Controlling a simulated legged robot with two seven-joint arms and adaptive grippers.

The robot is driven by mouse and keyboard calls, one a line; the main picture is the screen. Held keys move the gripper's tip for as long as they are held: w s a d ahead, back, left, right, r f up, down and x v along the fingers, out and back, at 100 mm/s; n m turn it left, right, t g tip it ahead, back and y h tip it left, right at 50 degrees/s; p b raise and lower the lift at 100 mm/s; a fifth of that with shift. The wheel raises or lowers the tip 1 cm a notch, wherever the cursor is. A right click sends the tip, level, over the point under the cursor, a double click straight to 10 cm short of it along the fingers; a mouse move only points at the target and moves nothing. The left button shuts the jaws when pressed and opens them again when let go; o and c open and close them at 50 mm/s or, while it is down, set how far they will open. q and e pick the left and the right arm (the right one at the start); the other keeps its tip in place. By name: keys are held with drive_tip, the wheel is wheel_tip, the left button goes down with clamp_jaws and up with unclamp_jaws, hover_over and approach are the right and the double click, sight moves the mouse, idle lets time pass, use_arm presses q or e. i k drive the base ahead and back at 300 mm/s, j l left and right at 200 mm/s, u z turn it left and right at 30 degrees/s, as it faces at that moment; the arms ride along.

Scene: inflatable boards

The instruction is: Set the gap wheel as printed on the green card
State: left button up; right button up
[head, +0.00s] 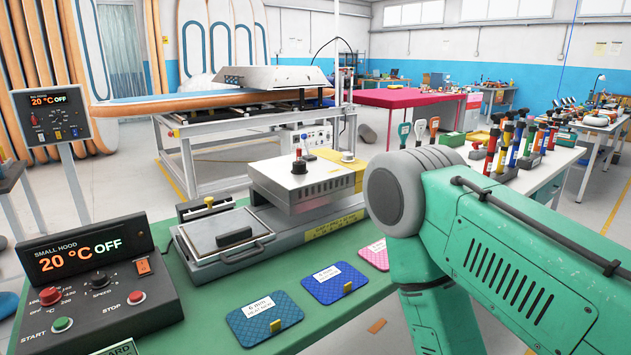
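A press (300,190) with a raised grey head stands on the green table (190,310). A red-topped knob (298,160) stands on its head, and a white round knob (348,157) is behind it at the right. I cannot tell whether either is the gap wheel. A greenish card (120,349) is cut off by the bottom edge; only the letters "ARD" show, and no setting can be read. My green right arm fills the right side, but its gripper is out of view. My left gripper is not in view.
A control box (95,285) reading "SMALL HOOD 20 °C OFF" stands at the left. Blue (264,318), violet-blue (333,283) and pink (376,255) labelled swatches lie before the press. A larger machine (250,110) holds a board behind. Coloured hand tools (510,145) stand on a white table.

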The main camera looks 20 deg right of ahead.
sight(347, 156)
drive_tip(key=z, duration=1.05)
